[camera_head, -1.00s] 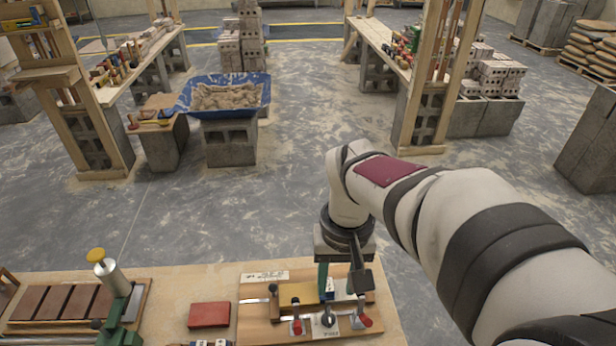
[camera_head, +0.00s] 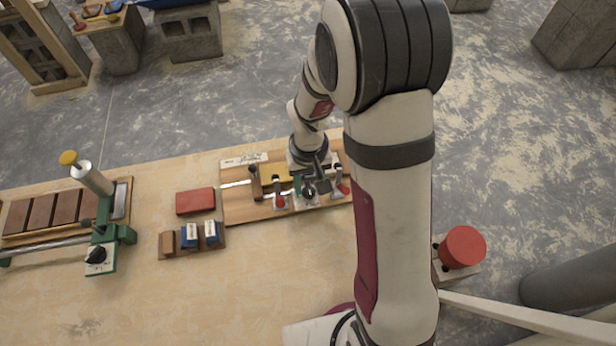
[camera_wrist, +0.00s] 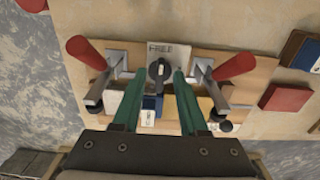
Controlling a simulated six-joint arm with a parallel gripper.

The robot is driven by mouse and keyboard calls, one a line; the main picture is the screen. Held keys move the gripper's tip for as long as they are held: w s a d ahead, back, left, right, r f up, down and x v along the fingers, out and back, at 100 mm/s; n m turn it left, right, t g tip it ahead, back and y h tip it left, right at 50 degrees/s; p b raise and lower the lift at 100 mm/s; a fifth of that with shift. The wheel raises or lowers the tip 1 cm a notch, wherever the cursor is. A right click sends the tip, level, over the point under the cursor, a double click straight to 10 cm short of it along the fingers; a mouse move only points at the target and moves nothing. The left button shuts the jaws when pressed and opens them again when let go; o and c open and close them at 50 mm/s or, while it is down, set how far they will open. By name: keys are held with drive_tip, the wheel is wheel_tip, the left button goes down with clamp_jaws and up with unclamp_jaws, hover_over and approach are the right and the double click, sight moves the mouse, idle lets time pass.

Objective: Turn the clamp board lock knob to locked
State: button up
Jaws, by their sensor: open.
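The clamp board (camera_head: 240,207) lies on the bench, a wooden board with two red-handled toggle clamps and a yellow block (camera_head: 274,173). Its lock knob (camera_wrist: 160,70) is dark with a pale pointer line and sits on a white plate marked "FREE" (camera_wrist: 160,48). In the head view the knob (camera_head: 308,192) is partly hidden by my gripper. My gripper (camera_wrist: 160,80) has two green fingers, open, one on each side of the knob. Whether they touch it I cannot tell. The red clamp handles (camera_wrist: 86,52) and (camera_wrist: 234,65) stand to either side.
A red block (camera_head: 195,201) and a small rack with blue-and-white boxes (camera_head: 201,234) lie left of the board. A green fixture with its own black knob (camera_head: 97,254) stands farther left. A red button (camera_head: 462,247) is at the right. The front bench is clear.

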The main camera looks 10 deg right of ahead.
clamp_jaws()
drive_tip(key=shift+m, duration=0.3)
drive_tip(key=m, duration=0.3)
drive_tip(key=shift+m, duration=0.3)
drive_tip(key=m, duration=0.4)
drive_tip(key=shift+m, duration=0.3)
drive_tip(key=m, duration=0.4)
drive_tip(key=shift+r, duration=0.1)
drive_tip(key=shift+m, duration=2.5)
unclamp_jaws()
